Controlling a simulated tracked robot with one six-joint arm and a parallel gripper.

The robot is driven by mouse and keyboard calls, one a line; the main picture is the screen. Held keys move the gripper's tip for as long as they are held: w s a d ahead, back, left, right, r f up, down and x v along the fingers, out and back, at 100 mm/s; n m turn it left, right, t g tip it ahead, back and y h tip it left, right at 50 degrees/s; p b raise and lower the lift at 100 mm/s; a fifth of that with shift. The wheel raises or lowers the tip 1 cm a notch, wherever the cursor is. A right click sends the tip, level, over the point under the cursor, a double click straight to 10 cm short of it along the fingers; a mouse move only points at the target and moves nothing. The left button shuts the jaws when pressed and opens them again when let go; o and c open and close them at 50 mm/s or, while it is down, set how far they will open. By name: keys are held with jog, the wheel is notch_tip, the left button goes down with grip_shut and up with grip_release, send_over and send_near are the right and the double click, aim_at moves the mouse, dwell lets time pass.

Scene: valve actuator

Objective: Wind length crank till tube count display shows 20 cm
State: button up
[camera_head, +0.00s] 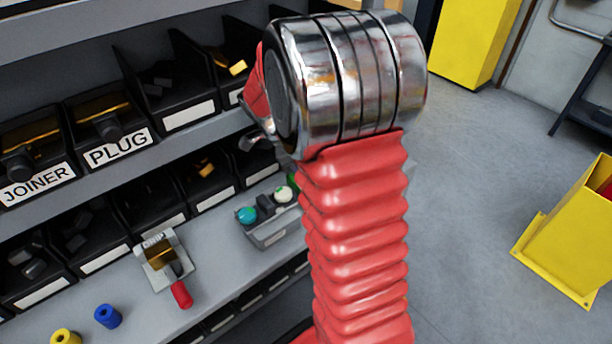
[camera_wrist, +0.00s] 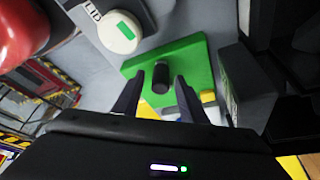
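In the wrist view, a green plate (camera_wrist: 195,68) carries a short black knob (camera_wrist: 160,78), which looks like the crank handle. My gripper (camera_wrist: 160,83) is open, with one dark finger on each side of the knob. Gaps show between the knob and both fingers, so it is not clamped. A grey box (camera_wrist: 246,85) stands right beside the plate, seen at a steep angle. I cannot read any tube count on it. In the head view my own red arm covers much of the middle, and the gripper and crank are hidden.
A white round button with a green mark (camera_wrist: 118,32) sits beside a "LID" label, above the plate. The head view shows PLUG (camera_head: 117,147) and JOINER (camera_head: 38,186) bins, a red-handled device (camera_head: 165,262), and a control box (camera_head: 272,230) on the shelf.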

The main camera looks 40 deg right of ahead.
jog(key=shift+r, duration=0.1)
jog(key=v, duration=1.3)
jog(key=shift+w+a+r, duration=0.2)
dwell(0.3)
jog(key=s+a+r+n+t+y, duration=0.1)
jog(key=s+a+n+t+y, duration=0.2)
jog(key=s+a+n, duration=1.4)
jog(key=a+n+t, duration=0.1)
jog(key=n+t, duration=0.3)
jog(key=n, duration=0.3)
jog(key=shift+a+t+y, duration=0.2)
jog(key=shift+t+y, duration=0.2)
jog(key=shift+s, duration=0.15)
jog(key=shift+c, duration=0.9)
